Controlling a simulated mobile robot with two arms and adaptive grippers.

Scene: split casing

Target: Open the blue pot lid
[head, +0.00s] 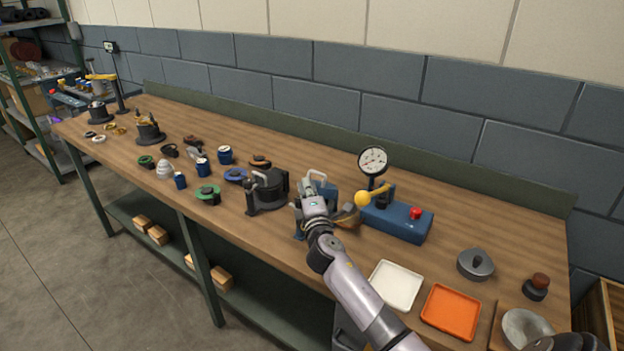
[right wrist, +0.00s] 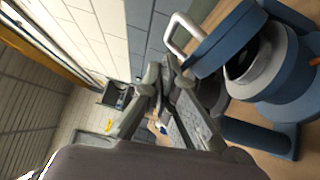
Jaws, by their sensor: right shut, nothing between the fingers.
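The blue pot (head: 333,192) stands on the bench at mid-picture, partly hidden behind my right gripper. Its lid carries a pale loop handle (head: 318,177). In the right wrist view, the blue lid (right wrist: 226,40) with its white handle (right wrist: 180,33) is tilted away from the blue pot body (right wrist: 287,80). A grey ring and a dark hollow show between them. My right gripper (head: 313,198) is shut and empty, close beside the lid. In the right wrist view its fingertips (right wrist: 160,75) are near the lid's edge; contact cannot be told.
A dark lidded pot (head: 268,190) stands close on the left. A blue box with a red knob (head: 405,222) and a dial gauge (head: 373,160) stand on the right. A white tray (head: 396,285) and an orange tray (head: 450,312) lie at the front right.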

